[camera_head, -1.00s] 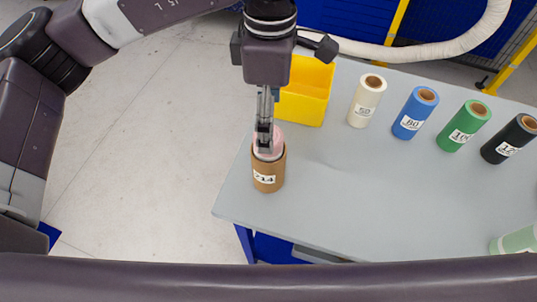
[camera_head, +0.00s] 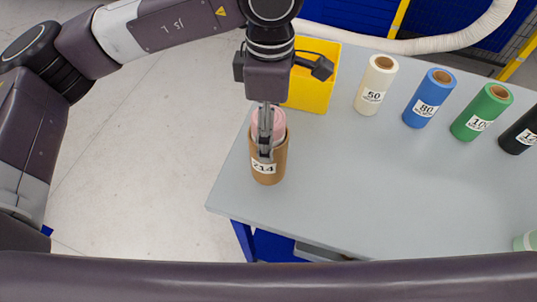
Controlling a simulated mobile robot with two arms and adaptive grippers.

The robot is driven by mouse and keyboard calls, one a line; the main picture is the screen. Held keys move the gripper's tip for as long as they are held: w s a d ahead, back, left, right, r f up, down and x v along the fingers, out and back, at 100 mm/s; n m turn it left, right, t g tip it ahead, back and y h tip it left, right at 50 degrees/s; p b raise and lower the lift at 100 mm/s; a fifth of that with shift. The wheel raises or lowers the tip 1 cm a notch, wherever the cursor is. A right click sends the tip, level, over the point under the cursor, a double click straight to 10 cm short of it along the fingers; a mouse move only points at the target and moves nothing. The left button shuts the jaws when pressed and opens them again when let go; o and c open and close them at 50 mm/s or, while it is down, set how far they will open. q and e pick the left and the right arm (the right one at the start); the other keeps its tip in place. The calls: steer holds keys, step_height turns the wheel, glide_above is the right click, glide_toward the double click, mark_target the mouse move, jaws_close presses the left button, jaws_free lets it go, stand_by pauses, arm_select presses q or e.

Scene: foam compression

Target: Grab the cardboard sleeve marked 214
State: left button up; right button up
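The brown cardboard sleeve (camera_head: 269,175) stands upright near the left edge of the table. Its white label reads 214, with the first digit partly covered. A pink roll (camera_head: 277,118) stands inside the sleeve and sticks out of its top. My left gripper (camera_head: 265,153) points down at the sleeve from above. Its fingers overlap the pink roll and the sleeve's upper front in the picture. They are seen nearly edge-on, so I cannot tell whether they are closed on the wall. My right gripper is out of view.
A yellow bin (camera_head: 314,80) stands behind the gripper. White (camera_head: 376,85), blue (camera_head: 429,98), green (camera_head: 481,112) and black (camera_head: 519,132) rolls stand along the back right. A pale green item (camera_head: 526,241) shows at the right edge. The grey table (camera_head: 370,195) is clear in the middle.

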mark_target(266, 174)
arm_select(q)
step_height(266, 174, down, 5)
steer(key=shift+f+p, duration=0.1)
steer(key=shift+p, duration=0.95)
steer(key=shift+c, duration=0.4)
steer(key=c, duration=1.6)
